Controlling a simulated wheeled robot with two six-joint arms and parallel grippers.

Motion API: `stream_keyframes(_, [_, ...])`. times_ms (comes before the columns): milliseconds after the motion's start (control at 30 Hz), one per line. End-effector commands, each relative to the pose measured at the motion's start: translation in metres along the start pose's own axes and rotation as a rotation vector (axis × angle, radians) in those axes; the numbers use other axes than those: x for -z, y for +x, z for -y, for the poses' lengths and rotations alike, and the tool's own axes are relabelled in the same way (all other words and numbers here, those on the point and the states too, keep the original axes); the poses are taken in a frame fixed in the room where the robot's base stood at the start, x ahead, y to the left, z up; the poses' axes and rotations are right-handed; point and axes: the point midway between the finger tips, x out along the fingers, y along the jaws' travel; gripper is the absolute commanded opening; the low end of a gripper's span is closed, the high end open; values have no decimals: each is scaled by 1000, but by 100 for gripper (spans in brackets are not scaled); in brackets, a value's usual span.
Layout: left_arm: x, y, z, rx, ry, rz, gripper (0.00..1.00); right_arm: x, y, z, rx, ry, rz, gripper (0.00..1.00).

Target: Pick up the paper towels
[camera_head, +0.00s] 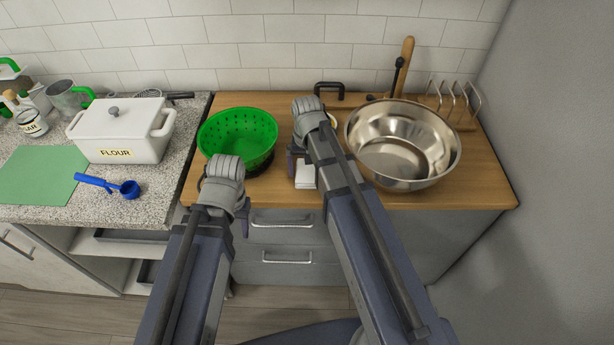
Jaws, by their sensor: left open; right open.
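A small white item (305,177) with a flat top sits on the wooden counter, partly hidden by my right arm. It may be the paper towels, but I cannot tell for sure. My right gripper (295,161) is open, close to the left of the white item and mostly hidden by its own arm; whether it touches cannot be told. My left gripper (243,222) is open and empty, by the front edge of the wooden counter, in front of the green colander (238,137).
A large steel bowl (402,144) stands right of my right arm. A wooden rack (455,108) is behind it. On the granite counter (150,205) are a white flour box (120,132), a blue scoop (128,188) and a green mat (40,174). A grey wall bounds the right.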

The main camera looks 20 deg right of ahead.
Motion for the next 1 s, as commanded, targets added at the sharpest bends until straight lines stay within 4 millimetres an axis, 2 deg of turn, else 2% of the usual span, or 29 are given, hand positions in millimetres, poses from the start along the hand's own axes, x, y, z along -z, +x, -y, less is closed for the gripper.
stream_keyframes(67, [0, -1, 0, 0, 0, 0, 50, 0, -1, 0, 0, 0, 0, 100])
stream_keyframes(167, [0, -1, 0, 0, 0, 0, 50, 0, -1, 0, 0, 0, 0, 90])
stream_keyframes(700, [0, -1, 0, 0, 0, 0, 50, 0, -1, 0, 0, 0, 0, 29])
stream_keyframes(733, [0, -1, 0, 0, 0, 0, 50, 0, -1, 0, 0, 0, 0, 29])
stream_keyframes(767, [0, -1, 0, 0, 0, 0, 50, 0, -1, 0, 0, 0, 0, 22])
stream_keyframes(1000, [0, -3, 0, 0, 0, 0, 50, 0, -3, 0, 0, 0, 0, 20])
